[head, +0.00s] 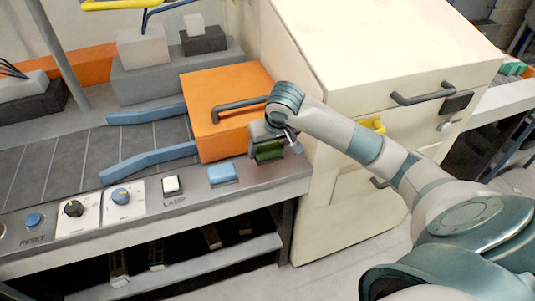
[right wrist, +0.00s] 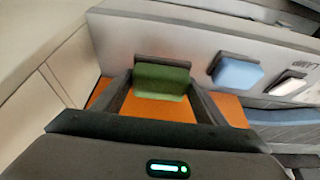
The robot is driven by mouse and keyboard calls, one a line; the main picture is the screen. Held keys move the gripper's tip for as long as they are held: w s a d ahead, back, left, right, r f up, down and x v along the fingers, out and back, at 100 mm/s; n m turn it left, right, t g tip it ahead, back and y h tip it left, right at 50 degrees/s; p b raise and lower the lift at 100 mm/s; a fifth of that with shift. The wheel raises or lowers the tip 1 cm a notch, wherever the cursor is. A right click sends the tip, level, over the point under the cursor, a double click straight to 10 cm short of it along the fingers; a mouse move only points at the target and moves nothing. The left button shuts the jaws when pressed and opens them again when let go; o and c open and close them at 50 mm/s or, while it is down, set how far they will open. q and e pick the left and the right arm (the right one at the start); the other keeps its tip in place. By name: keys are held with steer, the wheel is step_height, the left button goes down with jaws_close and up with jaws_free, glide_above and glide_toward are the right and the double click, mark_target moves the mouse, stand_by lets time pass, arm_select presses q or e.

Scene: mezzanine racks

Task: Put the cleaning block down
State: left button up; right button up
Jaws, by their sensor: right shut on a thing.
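The cleaning block is a green block (head: 269,151) between the fingers of my right gripper (head: 270,143). In the right wrist view, the green block (right wrist: 162,82) sits between the two dark fingers of this gripper (right wrist: 163,78), which is shut on it. In the head view the gripper is over the right end of the grey bench (head: 285,184), in front of the orange box (head: 226,97). I cannot tell whether the block touches the bench. My left gripper is not in view.
A blue block-like piece (head: 222,173) and a white lamp switch (head: 170,185) are on the bench's front strip, left of my gripper. Blue guide rails (head: 148,161) flank the belt. A cream cabinet (head: 350,110) with dark handles stands close on the right.

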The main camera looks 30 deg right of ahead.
mark_target(267, 166)
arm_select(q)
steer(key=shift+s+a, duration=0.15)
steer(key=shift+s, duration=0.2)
arm_select(e)
steer(key=shift+w+f, duration=0.2)
steer(key=shift+w, duration=0.1)
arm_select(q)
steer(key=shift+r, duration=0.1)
arm_select(e)
steer(key=shift+f, duration=0.1)
steer(key=shift+f+p, duration=0.45)
steer(key=shift+f, duration=0.2)
steer(key=shift+f+p, duration=0.4)
steer(key=shift+f, duration=0.85)
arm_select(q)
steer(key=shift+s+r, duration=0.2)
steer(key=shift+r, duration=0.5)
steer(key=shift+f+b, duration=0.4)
arm_select(e)
steer(key=shift+f, duration=0.3)
steer(key=o, duration=1)
steer(key=shift+s, duration=0.1)
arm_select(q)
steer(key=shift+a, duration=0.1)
